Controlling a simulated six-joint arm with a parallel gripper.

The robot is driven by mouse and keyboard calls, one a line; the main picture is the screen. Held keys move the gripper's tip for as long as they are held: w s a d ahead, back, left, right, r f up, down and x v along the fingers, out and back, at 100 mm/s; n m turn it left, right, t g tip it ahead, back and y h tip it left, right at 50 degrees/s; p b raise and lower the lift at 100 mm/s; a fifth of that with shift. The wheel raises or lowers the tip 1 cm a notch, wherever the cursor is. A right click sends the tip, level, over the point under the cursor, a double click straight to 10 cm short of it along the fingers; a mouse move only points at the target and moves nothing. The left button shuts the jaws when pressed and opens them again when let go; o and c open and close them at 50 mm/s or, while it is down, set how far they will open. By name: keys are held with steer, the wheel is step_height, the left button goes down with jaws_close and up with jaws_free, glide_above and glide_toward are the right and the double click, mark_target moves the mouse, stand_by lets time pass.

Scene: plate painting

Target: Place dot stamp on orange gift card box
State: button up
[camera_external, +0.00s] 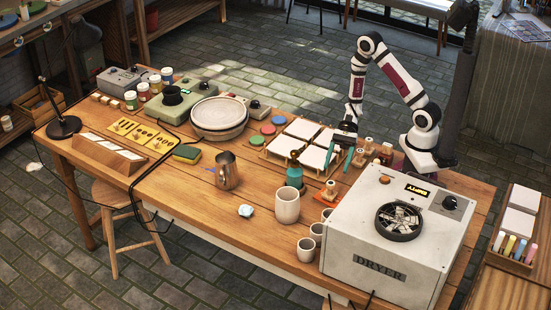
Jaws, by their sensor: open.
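My gripper (337,169) is open, with its two teal fingers pointing down over the right side of the table. Nothing shows between the fingers. Several small wooden stamps are near it: one stamp (331,187) stands just below the fingertips, by a small orange-red flat piece (326,198). Other stamps (359,156) stand to the right of the fingers. I cannot tell which is the dot stamp. The orange-red piece may be the orange gift card box, but it is too small to be sure.
A white dryer (350,252) fills the front right. A teal bottle (295,176), a beige cup (287,206) and a metal pitcher (226,172) stand left of the gripper. White square tiles (284,144) lie behind it.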

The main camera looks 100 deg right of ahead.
steer(key=v, duration=0.5)
steer(key=s+a+r+n+g+h, duration=0.3)
steer(key=s+a+r+n+g, duration=0.3)
steer(key=a+r+n+g, duration=0.35)
steer(key=s+a+r+n+t+h, duration=0.2)
steer(key=s+n+h, duration=0.4)
steer(key=n, duration=0.3)
steer(key=shift+s+r+n, duration=0.2)
steer(key=shift+s+n, duration=0.15)
steer(key=shift+s, duration=0.3)
